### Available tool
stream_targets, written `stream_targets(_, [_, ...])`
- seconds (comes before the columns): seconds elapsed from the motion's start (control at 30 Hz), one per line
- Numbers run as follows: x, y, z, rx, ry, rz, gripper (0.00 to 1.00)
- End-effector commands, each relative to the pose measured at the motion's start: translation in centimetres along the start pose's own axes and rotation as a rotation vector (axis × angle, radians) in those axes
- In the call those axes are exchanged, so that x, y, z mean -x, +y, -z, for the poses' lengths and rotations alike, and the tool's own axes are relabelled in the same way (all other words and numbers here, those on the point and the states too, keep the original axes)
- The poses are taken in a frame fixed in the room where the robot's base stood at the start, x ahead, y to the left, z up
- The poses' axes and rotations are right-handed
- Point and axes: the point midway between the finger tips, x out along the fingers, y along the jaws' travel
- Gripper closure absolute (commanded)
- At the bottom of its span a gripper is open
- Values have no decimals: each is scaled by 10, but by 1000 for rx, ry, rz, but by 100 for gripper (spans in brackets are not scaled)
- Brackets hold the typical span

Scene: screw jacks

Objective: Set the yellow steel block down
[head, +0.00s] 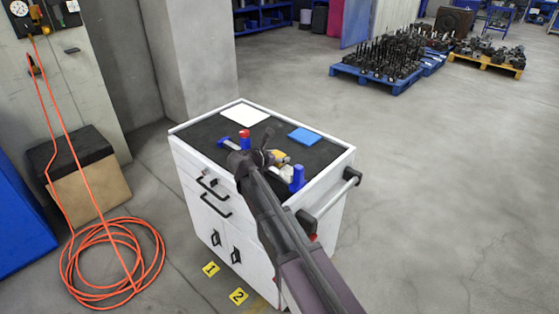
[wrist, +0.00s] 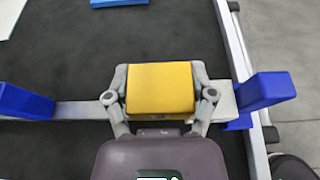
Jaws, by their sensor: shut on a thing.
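My gripper (wrist: 160,84) is shut on the yellow steel block (wrist: 160,90), with one finger on each side of it. A pale grey bar (wrist: 82,110) runs left to right behind the block in the wrist view. It runs between a blue piece (wrist: 25,101) at left and a blue piece (wrist: 265,91) at right. I cannot tell whether the block touches the bar.
The white cart (head: 185,160) has a black top (head: 203,131). A white sheet (head: 245,115) and a blue plate (head: 304,135) lie at its back. A red-topped piece (head: 245,138) stands near the left blue piece. An orange hose (head: 112,258) lies coiled on the floor at left.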

Motion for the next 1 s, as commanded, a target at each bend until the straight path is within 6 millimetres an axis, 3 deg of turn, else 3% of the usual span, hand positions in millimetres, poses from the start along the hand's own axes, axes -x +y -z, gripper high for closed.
stream_targets(1.0, [-6,0,11,0,-1,1,90])
